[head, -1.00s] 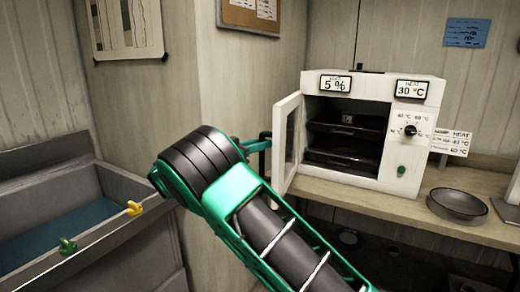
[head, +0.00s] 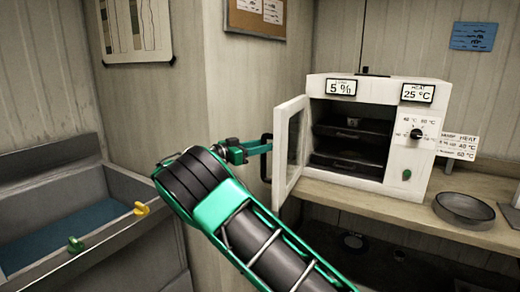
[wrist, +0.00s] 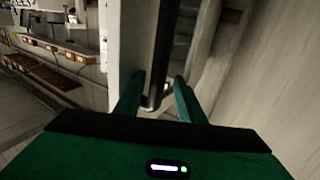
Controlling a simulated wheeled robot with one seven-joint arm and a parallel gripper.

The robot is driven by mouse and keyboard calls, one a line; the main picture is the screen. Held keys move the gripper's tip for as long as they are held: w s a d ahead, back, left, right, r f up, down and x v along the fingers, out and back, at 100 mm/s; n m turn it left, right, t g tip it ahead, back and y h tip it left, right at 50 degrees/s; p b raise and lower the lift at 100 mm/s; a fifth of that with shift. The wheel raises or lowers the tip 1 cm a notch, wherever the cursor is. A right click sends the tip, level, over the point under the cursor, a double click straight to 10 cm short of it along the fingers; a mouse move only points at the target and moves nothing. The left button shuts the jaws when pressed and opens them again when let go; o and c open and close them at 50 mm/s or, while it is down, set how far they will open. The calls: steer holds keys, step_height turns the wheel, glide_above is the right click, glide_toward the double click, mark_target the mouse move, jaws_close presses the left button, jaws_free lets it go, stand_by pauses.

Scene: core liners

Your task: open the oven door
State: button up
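The white oven (head: 400,150) stands on a wooden counter. Its door (head: 291,150), hinged on the left of the opening, stands ajar and swung outward, so the dark shelves (head: 350,145) inside show. A dark bar handle (head: 265,158) is on the door's outer face. My gripper (head: 262,149) is at this handle, left of the door. In the wrist view, the handle (wrist: 158,60) runs between the two green fingers (wrist: 157,98), with gaps visible on both sides. The fingers look apart, around the handle. Contact is not clear.
The temperature display (head: 417,93) reads 25 °C, and a dial (head: 417,133) sits below it. A round metal pan (head: 464,209) is on the counter (head: 400,207) to the right. A grey basin (head: 95,215) is at the left. A wall corner stands behind my arm.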

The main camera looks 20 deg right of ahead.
steer(key=v, duration=1.1)
steer(key=shift+w+f, duration=0.1)
steer(key=shift+f, duration=0.05)
